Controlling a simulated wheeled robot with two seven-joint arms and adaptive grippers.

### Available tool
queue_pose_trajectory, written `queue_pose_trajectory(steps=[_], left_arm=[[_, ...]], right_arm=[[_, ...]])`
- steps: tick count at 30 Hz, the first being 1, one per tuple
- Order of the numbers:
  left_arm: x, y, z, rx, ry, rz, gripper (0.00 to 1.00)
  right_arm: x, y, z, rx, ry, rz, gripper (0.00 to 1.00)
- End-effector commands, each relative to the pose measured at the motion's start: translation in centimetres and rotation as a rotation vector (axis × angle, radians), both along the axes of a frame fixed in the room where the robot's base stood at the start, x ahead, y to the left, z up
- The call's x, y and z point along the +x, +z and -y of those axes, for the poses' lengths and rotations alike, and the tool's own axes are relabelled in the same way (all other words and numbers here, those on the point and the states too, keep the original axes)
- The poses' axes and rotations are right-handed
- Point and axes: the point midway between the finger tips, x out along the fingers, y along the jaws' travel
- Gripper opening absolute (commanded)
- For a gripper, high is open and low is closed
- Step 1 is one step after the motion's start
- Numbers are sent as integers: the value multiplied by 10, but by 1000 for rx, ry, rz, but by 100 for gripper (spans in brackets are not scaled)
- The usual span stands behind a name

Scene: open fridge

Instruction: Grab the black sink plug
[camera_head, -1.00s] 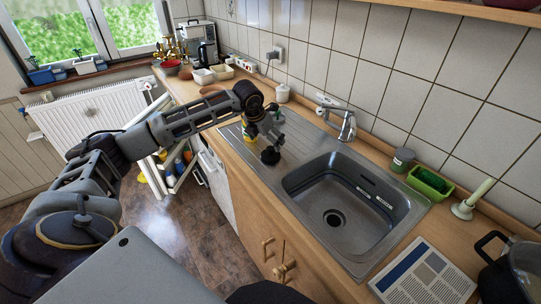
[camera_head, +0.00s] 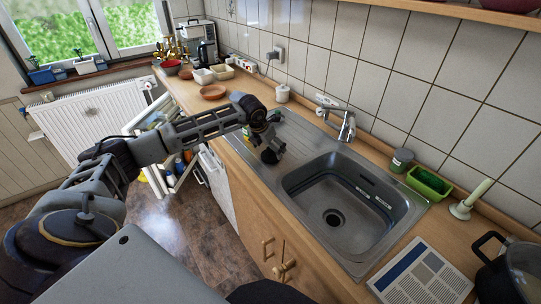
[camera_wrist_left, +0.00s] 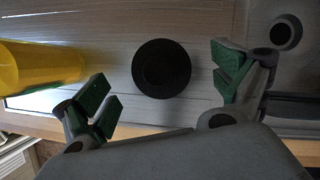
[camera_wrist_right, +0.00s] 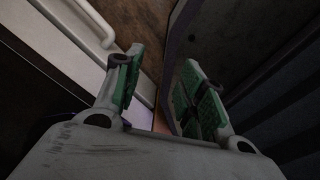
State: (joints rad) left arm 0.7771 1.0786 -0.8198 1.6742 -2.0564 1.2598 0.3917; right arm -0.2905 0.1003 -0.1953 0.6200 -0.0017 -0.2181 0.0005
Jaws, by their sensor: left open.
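The black sink plug (camera_head: 270,156) is a round dark disc lying on the ribbed steel drainboard, left of the sink basin. In the left wrist view the plug (camera_wrist_left: 161,68) shows whole, seen from above, between the two finger lines. My left gripper (camera_wrist_left: 164,88) is open, with green-padded fingers on either side of the plug and apart from it. In the head view this gripper is just above the plug and partly hides it. My right gripper (camera_wrist_right: 163,92) shows only in its wrist view, with its fingers apart and nothing between them.
A yellow cylinder (camera_wrist_left: 38,66) is close beside the left finger in the left wrist view. The sink basin (camera_head: 350,205) is right of the plug. A tap (camera_head: 345,125) stands behind it. A brown dish (camera_head: 213,92) sits on the counter beyond my left arm.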

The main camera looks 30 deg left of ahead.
Motion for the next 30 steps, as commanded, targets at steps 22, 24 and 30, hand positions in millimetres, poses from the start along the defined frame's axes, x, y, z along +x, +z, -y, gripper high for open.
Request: queue_pose_trajectory(steps=[22,24,30], left_arm=[[10,-25,0,1,-1,1,96],[10,-25,0,1,-1,1,93],[10,-25,0,1,-1,1,68]], right_arm=[[-8,5,-17,18,-2,-9,40],[-7,5,-16,17,-2,-8,40],[-6,5,-12,12,-1,-7,40]])
